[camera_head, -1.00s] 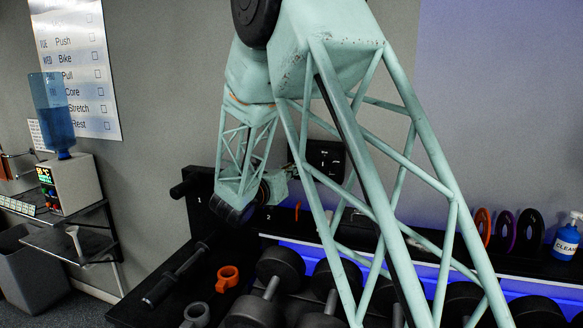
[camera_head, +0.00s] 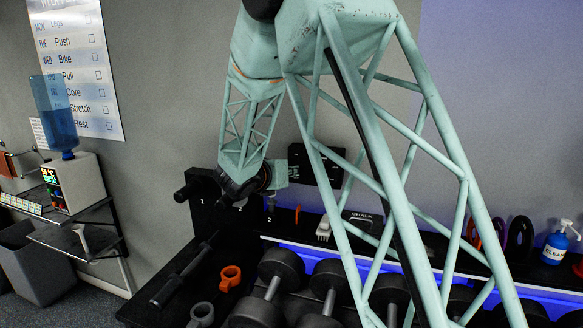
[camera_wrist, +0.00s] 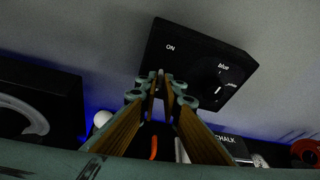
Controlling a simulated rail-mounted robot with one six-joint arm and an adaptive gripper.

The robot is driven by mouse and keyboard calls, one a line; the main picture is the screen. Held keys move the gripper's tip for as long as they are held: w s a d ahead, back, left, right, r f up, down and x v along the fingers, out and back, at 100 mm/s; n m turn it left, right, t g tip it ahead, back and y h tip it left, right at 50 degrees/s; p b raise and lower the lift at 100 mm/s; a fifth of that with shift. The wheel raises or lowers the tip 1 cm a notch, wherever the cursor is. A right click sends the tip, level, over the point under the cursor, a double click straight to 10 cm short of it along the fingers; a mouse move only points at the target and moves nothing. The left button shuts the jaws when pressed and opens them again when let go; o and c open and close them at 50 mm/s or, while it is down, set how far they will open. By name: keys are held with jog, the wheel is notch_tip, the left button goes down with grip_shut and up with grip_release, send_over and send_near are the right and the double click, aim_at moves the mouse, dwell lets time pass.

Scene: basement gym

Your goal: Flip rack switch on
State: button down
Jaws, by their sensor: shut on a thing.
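The rack switch panel is a black box on the wall (camera_wrist: 192,48), marked "ON" at its left, with a round dial marked "blue" at its right. In the head view the panel (camera_head: 316,166) is partly covered by my arm. My gripper (camera_wrist: 161,80) reaches up to the panel's lower left, below the "ON" mark. Its wood-faced fingers come together at the tips, shut on the small switch lever there. The tips hide most of the lever, so its position is hard to tell. In the head view my fingers are mostly hidden by my wrist.
A black shelf below holds a chalk box (camera_head: 360,220), several coloured rings and a blue cleaner bottle (camera_head: 558,243). Dumbbells (camera_head: 282,266) and an orange clamp (camera_head: 229,277) lie in front. A water dispenser (camera_head: 72,180) stands at the left.

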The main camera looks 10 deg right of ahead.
aim_at(293, 161)
jog(key=shift+w+d+r+g+y+p, duration=0.1)
jog(key=shift+r+g+y+p, duration=0.85)
jog(key=shift+p, duration=3.35)
jog(key=g+y+p, duration=0.1)
jog(key=g+p, duration=0.1)
jog(key=p, duration=0.4)
jog(key=shift+w+r, duration=0.15)
jog(key=shift+r, duration=0.05)
jog(key=shift+w+d+r+g+y+p, duration=0.15)
jog(key=shift+r+g+y+p, duration=0.1)
jog(key=shift+g+p, duration=0.65)
jog(key=shift+w+d+r+n+g+y+p, duration=0.1)
jog(key=shift+w+r+n+g+y+p, duration=0.2)
jog(key=shift+g+y+p, duration=0.3)
jog(key=c, duration=2.8)
grip_release()
jog(key=shift+s+r, duration=0.1)
jog(key=shift+v, duration=5.85)
